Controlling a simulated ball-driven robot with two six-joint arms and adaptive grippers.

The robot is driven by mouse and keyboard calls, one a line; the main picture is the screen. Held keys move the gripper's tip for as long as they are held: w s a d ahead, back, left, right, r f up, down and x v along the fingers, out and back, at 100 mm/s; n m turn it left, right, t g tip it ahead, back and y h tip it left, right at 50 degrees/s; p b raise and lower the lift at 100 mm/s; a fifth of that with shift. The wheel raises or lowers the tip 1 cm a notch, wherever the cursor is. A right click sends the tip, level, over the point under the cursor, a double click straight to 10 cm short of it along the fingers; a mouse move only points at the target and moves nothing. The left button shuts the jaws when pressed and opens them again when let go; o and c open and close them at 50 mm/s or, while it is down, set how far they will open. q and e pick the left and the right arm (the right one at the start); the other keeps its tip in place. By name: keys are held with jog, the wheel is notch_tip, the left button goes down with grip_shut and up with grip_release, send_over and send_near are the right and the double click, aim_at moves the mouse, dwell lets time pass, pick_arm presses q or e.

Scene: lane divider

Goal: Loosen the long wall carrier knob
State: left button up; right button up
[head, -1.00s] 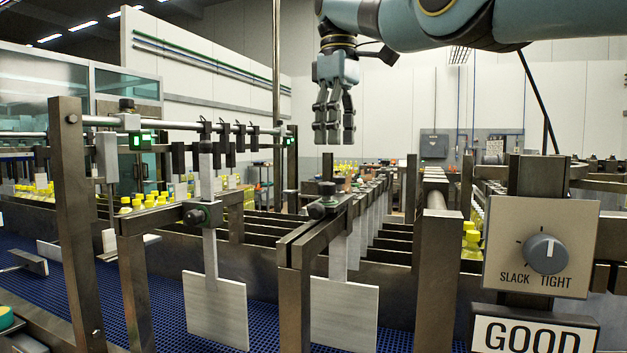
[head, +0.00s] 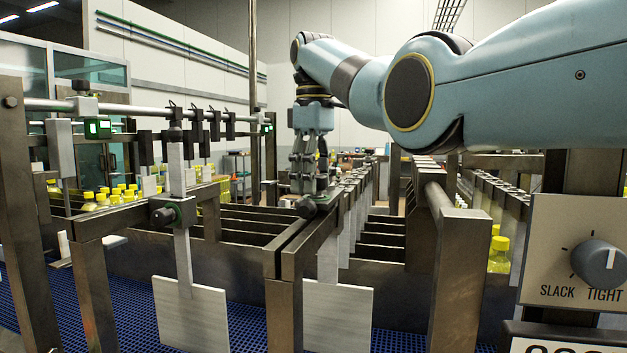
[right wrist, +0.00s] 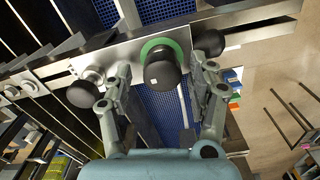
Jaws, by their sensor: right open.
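My right gripper (head: 309,182) points down over the carrier (head: 320,203) on the middle rail, with a white plate (head: 337,317) hanging below it. In the right wrist view, a round black knob with a green ring (right wrist: 162,70) lies between the open fingers (right wrist: 160,78); neither finger visibly grips it. The fingers partly hide this top knob in the head view. A dark side knob (head: 305,208) sticks out at the carrier's front. Another carrier (head: 172,213) with its own plate (head: 190,314) sits on the rail to the left. My left gripper is not in view.
Steel posts (head: 458,280) and rails crowd around the carrier. Dark divider walls (head: 245,235) fill the space behind. Bottles with yellow caps (head: 498,252) stand in the right lane.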

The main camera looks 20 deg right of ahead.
jog(key=shift+s+f, duration=0.2)
jog(key=c, duration=1.2)
jog(key=shift+n, duration=0.3)
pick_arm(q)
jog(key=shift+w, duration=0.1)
pick_arm(e)
jog(key=shift+n, duration=2.7)
